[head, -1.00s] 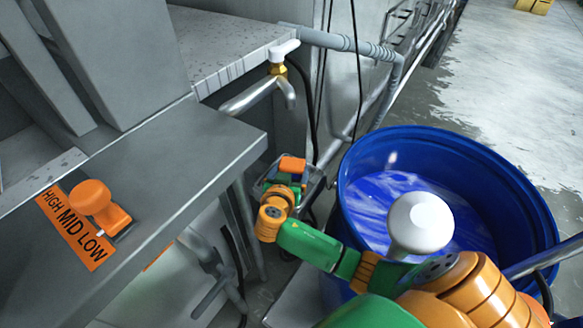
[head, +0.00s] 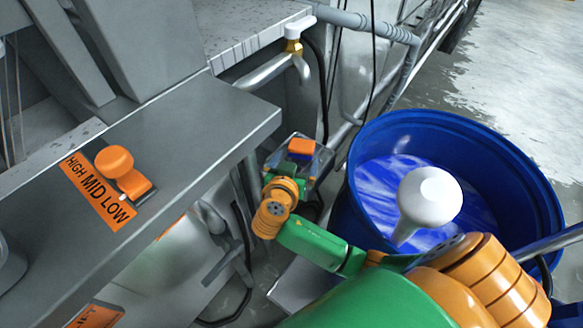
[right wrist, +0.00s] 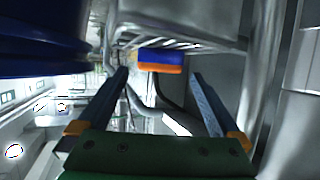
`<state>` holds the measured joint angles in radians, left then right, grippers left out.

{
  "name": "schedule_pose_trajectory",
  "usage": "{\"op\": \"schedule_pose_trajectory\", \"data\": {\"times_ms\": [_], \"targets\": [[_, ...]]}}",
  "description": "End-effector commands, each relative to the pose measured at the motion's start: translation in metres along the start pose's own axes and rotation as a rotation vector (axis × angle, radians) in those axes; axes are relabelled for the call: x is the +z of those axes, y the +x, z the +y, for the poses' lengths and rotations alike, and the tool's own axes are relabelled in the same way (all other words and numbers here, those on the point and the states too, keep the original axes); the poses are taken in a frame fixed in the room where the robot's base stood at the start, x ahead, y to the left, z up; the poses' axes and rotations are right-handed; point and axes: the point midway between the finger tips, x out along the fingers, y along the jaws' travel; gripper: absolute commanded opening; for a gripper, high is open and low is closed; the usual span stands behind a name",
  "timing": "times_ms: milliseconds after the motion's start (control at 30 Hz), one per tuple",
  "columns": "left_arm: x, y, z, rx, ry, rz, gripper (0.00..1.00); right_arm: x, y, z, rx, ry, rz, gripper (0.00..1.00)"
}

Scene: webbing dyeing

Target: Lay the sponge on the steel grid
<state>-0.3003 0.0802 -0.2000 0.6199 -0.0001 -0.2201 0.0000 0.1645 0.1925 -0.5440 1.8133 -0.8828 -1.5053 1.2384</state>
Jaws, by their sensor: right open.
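The sponge is a small block with an orange face and a blue face. It shows in the head view (head: 301,147) below the tap and in the right wrist view (right wrist: 160,62). In the right wrist view it lies ahead, between and slightly beyond my fingertips, with a gap on both sides. My right gripper (right wrist: 158,74) is open, its two fingers wide apart. In the head view my right gripper (head: 298,160) is small beside the sponge. Thin steel bars, apparently the grid (right wrist: 200,45), lie by the sponge; contact is hard to judge. My left gripper is out of view.
A blue drum (head: 390,128) with blue-white liquid and a white rounded knob stands to the right. A grey bench (head: 190,130) with an orange HIGH MID LOW slider (head: 120,170) fills the left.

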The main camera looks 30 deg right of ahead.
Motion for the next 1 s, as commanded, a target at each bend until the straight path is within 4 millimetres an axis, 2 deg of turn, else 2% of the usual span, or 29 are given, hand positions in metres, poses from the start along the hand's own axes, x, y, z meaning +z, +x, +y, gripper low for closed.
{"op": "schedule_pose_trajectory", "data": {"times_ms": [100,300,500,567,667,733,767,800,867,900,967,1000], "targets": [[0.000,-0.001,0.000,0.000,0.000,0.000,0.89,0.001,-0.029,-0.001,-0.003,0.004,-0.004,1.00],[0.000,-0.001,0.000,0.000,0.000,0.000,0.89,0.000,-0.060,0.000,0.000,0.003,-0.002,1.00],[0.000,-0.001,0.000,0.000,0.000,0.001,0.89,0.001,-0.066,0.000,-0.003,-0.005,-0.004,1.00],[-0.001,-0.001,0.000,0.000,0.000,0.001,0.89,0.008,-0.063,-0.006,-0.041,-0.052,-0.025,1.00],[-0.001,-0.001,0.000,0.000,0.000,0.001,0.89,0.044,-0.054,-0.035,-0.232,-0.240,-0.110,1.00],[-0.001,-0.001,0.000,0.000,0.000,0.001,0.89,0.083,-0.052,-0.057,-0.427,-0.383,-0.175,1.00],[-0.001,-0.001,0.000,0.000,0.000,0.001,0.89,0.106,-0.051,-0.062,-0.509,-0.442,-0.204,1.00],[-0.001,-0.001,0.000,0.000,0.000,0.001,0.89,0.148,-0.049,-0.061,-0.597,-0.525,-0.264,1.00],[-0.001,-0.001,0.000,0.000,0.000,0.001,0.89,0.206,-0.045,-0.042,-0.642,-0.619,-0.366,1.00],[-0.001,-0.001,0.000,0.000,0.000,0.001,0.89,0.240,-0.044,-0.026,-0.653,-0.667,-0.431,1.00],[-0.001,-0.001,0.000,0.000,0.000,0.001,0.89,0.289,-0.047,0.006,-0.665,-0.727,-0.535,1.00],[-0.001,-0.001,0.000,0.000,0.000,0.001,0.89,0.320,-0.052,0.030,-0.668,-0.758,-0.606,1.00]]}}
